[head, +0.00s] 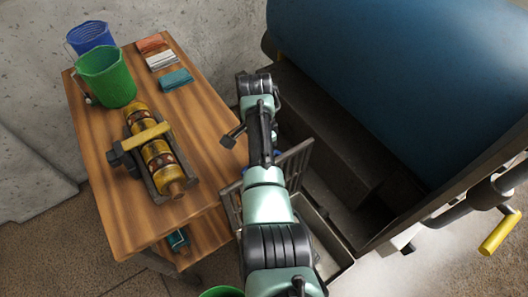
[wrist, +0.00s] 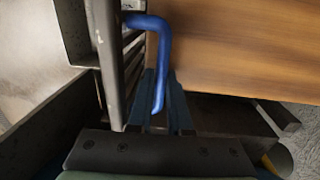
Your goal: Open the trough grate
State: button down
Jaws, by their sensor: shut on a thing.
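The trough grate (head: 297,163) is a grey slatted panel. It stands tilted up out of the trough (head: 322,236), and my arm covers its middle. In the wrist view the grate (wrist: 107,62) stands along the left as a metal frame with bars. Its bent blue handle (wrist: 157,24) reaches down between the fingers of my gripper (wrist: 162,100), which is shut on it. Only a bit of blue handle (head: 277,154) shows beside my arm in the head view, where my gripper's fingers are hidden.
A large blue drum (head: 420,80) fills the right, with a yellow crank handle (head: 500,232).

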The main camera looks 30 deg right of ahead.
jog(key=shift+s+a+f, duration=0.15)
jog(key=shift+s+f, duration=0.1)
jog(key=shift+f, duration=0.05)
jog(key=c, duration=0.8)
grip_release()
jog(key=shift+w, duration=0.1)
jog(key=shift+c, duration=0.2)
jog(key=shift+r, duration=0.15)
jog(key=shift+w, duration=0.1)
jog(key=shift+w+r, duration=0.1)
jog(key=shift+r, duration=0.45)
notch_tip(320, 180, up, 12)
jog(key=shift+w, duration=0.35)
jog(key=shift+f, duration=0.1)
